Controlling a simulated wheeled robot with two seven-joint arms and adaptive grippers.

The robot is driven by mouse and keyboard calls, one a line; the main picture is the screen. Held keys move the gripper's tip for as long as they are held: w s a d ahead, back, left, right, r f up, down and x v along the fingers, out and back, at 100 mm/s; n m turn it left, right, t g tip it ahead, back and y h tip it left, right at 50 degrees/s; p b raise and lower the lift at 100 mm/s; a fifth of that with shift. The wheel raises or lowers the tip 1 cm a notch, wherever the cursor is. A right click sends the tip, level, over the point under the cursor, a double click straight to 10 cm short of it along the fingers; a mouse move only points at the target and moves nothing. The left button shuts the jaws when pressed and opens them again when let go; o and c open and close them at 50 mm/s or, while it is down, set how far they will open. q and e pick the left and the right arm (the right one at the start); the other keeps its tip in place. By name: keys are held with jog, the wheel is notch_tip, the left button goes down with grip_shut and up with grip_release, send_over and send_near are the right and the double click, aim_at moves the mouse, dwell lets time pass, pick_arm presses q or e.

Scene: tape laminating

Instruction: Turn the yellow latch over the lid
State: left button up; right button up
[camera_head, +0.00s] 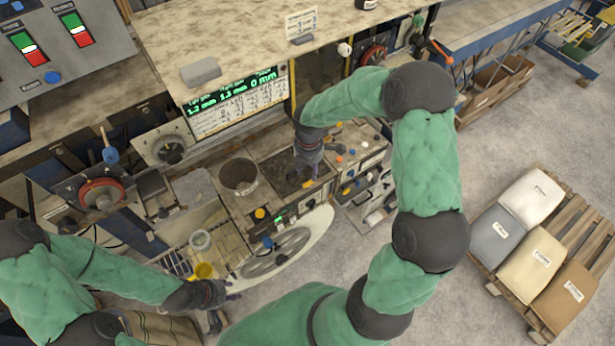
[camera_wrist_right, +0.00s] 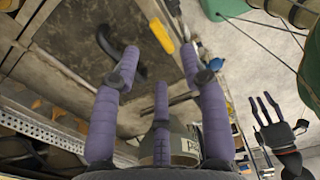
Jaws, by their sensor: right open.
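The yellow latch (camera_wrist_right: 161,36) is a small bar at the edge of a dark, worn square lid (camera_wrist_right: 80,45) in the right wrist view. A curved black handle (camera_wrist_right: 129,66) stands on the lid. In the head view the latch (camera_head: 309,184) shows small, just below my right gripper (camera_head: 311,172), which partly covers the lid (camera_head: 275,170). In the right wrist view my right gripper (camera_wrist_right: 150,62) has its fingers spread above the lid, with the latch between and beyond the fingertips. It holds nothing. My left gripper (camera_head: 228,300) is open and empty at the lower left, away from the lid.
A round pot (camera_head: 239,175) stands left of the lid. Small coloured knobs (camera_head: 340,158) lie on the panel to its right. A lit green display (camera_head: 235,100) stands behind. A pallet with sacks (camera_head: 535,240) is on the floor at right.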

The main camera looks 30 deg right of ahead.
aim_at(309, 184)
jog(key=shift+f, duration=3.1)
grip_shut()
